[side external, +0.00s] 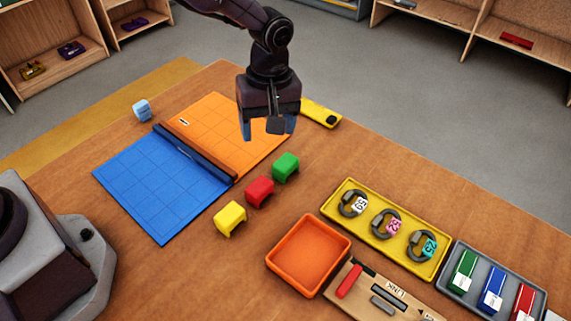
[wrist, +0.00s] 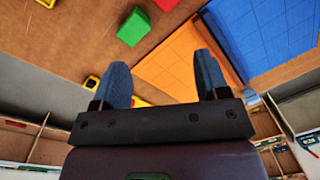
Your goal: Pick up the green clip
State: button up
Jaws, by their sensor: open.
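The green clip (side external: 286,167) sits on the wooden table at the end of a diagonal row with a red clip (side external: 259,191) and a yellow clip (side external: 230,218). The green clip also shows in the wrist view (wrist: 133,27), beyond the left fingertip. My gripper (side external: 267,133) is above the table over the orange mat's near right edge, up and to the left of the green clip in the side view. Its blue fingers are apart with nothing between them, as the wrist view (wrist: 160,75) shows. It does not touch the clip.
A blue mat (side external: 150,185) and an orange mat (side external: 215,125) meet at a dark bar. An orange tray (side external: 309,256), a yellow tray (side external: 425,267) with several tagged rings and a grey tray (side external: 455,287) stand at right. A yellow object (side external: 320,114) lies behind my gripper.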

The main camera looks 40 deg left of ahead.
aim_at(286, 161)
jog(key=w+f+n, duration=0.1)
jog(key=f+n, duration=0.1)
jog(key=w+d+f+n, duration=0.1)
jog(key=f+n, duration=0.1)
jog(key=w+f+n, duration=0.1)
jog(key=f+n, duration=0.1)
jog(key=f, duration=0.1)
jog(key=shift+w+d+f+n+t, duration=0.1)
jog(key=shift+w+d+n+t, duration=0.05)
jog(key=shift+n+t, duration=0.2)
notch_tip(286, 161, down, 5)
jog(key=shift+w+f, duration=0.1)
jog(key=shift+w, duration=0.05)
jog(key=c, duration=0.6)
